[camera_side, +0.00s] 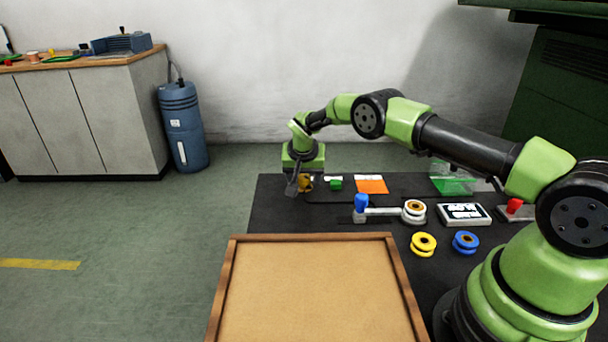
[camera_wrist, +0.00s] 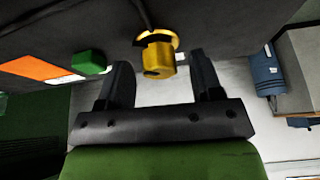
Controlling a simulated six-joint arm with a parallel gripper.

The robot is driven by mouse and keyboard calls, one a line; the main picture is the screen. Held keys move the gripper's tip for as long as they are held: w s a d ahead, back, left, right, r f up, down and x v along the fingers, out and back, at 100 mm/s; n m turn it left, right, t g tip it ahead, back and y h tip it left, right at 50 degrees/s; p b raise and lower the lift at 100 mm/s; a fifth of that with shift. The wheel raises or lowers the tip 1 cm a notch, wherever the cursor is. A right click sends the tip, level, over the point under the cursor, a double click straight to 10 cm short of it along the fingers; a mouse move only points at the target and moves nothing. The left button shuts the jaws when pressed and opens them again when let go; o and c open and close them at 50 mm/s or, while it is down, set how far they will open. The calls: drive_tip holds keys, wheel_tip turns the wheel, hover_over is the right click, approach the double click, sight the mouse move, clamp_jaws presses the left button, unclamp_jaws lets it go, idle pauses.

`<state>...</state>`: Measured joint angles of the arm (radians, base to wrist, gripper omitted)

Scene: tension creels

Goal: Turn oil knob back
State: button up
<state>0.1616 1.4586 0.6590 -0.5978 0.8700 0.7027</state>
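The oil knob, a yellow-gold cylinder (camera_wrist: 160,60), stands on the dark table top and shows at the top middle of the wrist view. In the side view the knob (camera_side: 306,184) is at the table's far left corner, partly hidden by my gripper. My gripper (camera_wrist: 160,72) is open, with its two dark fingers apart on either side of the knob. In the wrist view I see a gap between each finger and the knob; whether the fingertips reach its depth I cannot tell. In the side view my gripper (camera_side: 293,186) points down at the knob.
A small green block (camera_side: 336,184) and an orange card (camera_side: 371,185) lie right of the knob. A blue-knobbed lever (camera_side: 362,203), a yellow spool (camera_side: 423,244) and a blue spool (camera_side: 466,242) are nearer. An empty wooden-rimmed tray (camera_side: 233,285) is in front.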

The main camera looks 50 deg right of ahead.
drive_tip(key=c, duration=0.9)
drive_tip(key=shift+o, duration=0.2)
drive_tip(key=shift+n, duration=0.3)
drive_tip(key=n, duration=0.2)
drive_tip(key=n+t+y, duration=0.1)
drive_tip(key=n, duration=0.1)
drive_tip(key=shift+s+y, duration=0.1)
drive_tip(key=shift+y, duration=0.2)
drive_tip(key=shift+d+n+y, duration=0.1)
drive_tip(key=shift+n+y, duration=0.8)
drive_tip(key=shift+n, duration=1.6)
drive_tip(key=shift+f, duration=0.1)
drive_tip(key=o, duration=0.9)
